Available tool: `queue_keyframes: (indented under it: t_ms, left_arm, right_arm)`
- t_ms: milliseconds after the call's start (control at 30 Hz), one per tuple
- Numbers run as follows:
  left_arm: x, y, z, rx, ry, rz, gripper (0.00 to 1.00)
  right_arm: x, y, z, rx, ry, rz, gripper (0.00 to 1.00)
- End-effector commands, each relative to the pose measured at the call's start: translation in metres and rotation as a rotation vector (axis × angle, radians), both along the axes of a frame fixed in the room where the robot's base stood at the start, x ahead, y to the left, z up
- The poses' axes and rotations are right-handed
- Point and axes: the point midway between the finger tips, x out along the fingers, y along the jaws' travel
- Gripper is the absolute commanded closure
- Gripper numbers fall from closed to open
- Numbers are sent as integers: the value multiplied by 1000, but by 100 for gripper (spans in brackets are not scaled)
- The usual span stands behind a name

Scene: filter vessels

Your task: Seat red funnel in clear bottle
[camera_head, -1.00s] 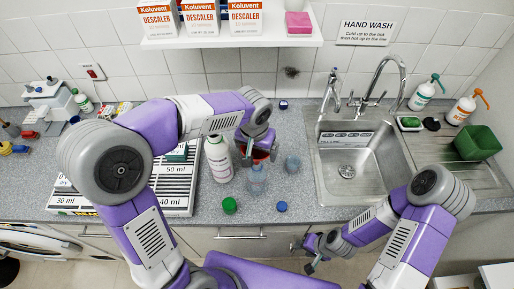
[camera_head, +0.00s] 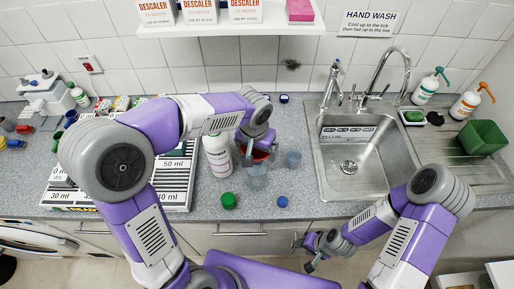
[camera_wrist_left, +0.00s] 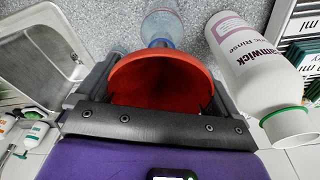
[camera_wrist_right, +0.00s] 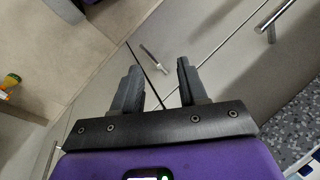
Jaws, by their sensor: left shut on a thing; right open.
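The red funnel (camera_wrist_left: 160,82) is between the fingers of my left gripper (camera_wrist_left: 158,85), which is shut on it. In the head view the funnel (camera_head: 260,154) shows partly behind the fingers of my left gripper (camera_head: 256,150). The clear bottle (camera_head: 256,178) stands on the counter just below and in front of the funnel. In the left wrist view the clear bottle (camera_wrist_left: 162,26) lies beyond the funnel's rim; whether the funnel's stem is in its mouth is hidden. My right gripper (camera_wrist_right: 158,85) is open and empty in front of the cabinets, low at the right (camera_head: 312,262).
A white rinse bottle (camera_head: 218,156) with a green neck stands close left of the clear bottle. A bluish cup (camera_head: 293,159) is to the right. A green cap (camera_head: 229,200) and a blue cap (camera_head: 282,201) lie in front. The sink (camera_head: 360,160) is further right.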

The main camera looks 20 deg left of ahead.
Motion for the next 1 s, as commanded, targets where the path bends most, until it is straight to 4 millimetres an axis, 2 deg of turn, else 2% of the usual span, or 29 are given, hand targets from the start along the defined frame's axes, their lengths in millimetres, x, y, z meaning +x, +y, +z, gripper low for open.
queue_keyframes:
  t_ms: [67,100,133,433,800,1000]
  left_arm:
    - [0,0,0,0,0,0,34]
    - [0,0,0,0,0,0,3]
    - [0,0,0,0,0,0,0]
    - [0,0,6,0,-2,0,0]
    - [-9,1,63,0,-3,0,0]
    - [-11,1,75,-1,-1,0,0]
  right_arm:
    - [0,0,0,0,0,0,57]
    - [0,0,0,0,0,0,57]
    - [0,0,0,0,0,0,57]
    - [0,0,1,0,0,0,57]
    - [0,0,9,0,0,0,57]
    - [0,0,10,0,0,0,57]
